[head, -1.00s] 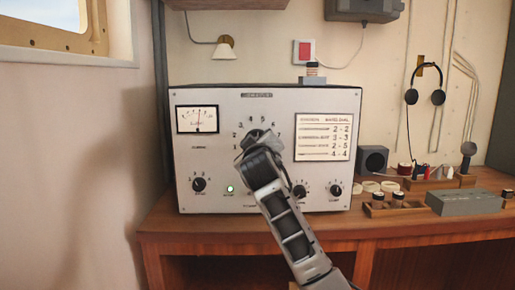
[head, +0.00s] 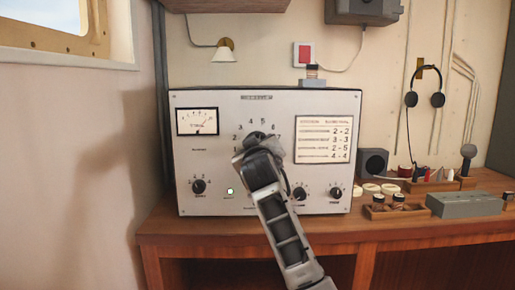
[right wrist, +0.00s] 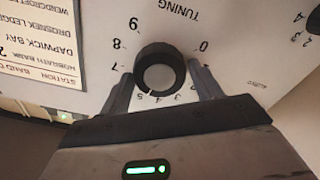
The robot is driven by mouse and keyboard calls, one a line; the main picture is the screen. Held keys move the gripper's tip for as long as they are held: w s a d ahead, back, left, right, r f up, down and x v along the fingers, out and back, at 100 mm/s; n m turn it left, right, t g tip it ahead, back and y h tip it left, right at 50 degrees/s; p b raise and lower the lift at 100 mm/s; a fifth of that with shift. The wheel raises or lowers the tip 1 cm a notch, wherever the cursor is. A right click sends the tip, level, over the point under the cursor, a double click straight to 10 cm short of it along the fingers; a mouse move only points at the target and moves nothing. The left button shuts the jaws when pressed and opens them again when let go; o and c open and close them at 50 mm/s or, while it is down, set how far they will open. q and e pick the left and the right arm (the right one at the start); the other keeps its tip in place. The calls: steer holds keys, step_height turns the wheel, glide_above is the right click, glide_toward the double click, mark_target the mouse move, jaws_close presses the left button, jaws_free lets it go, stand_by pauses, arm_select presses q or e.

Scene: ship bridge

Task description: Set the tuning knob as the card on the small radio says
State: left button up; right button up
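The radio (head: 236,178) is a pale box on the desk. Its card (head: 324,140) has several rows of stations with band and dial numbers; the names are too small to read in the head view. My right gripper (head: 258,140) covers most of the tuning knob. In the right wrist view, upside down, the dark tuning knob (right wrist: 160,68) sits between the fingers of my right gripper (right wrist: 160,78), which are close against its sides. Its pale mark seems to point near 5. The card (right wrist: 35,55) is partly seen there. My left gripper is out of view.
A meter (head: 197,121) has its needle leaning right. Below are a band knob (head: 198,186), a lit lamp (head: 230,191) and two small knobs (head: 336,193). A speaker (head: 373,163) and a grey box (head: 464,203) stand to the right.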

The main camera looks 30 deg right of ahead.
steer(key=shift+o, duration=1.2)
steer(key=b+v, duration=0.1)
steer(key=v, duration=1.5)
steer(key=shift+b, duration=0.4)
steer(key=shift+a, duration=0.1)
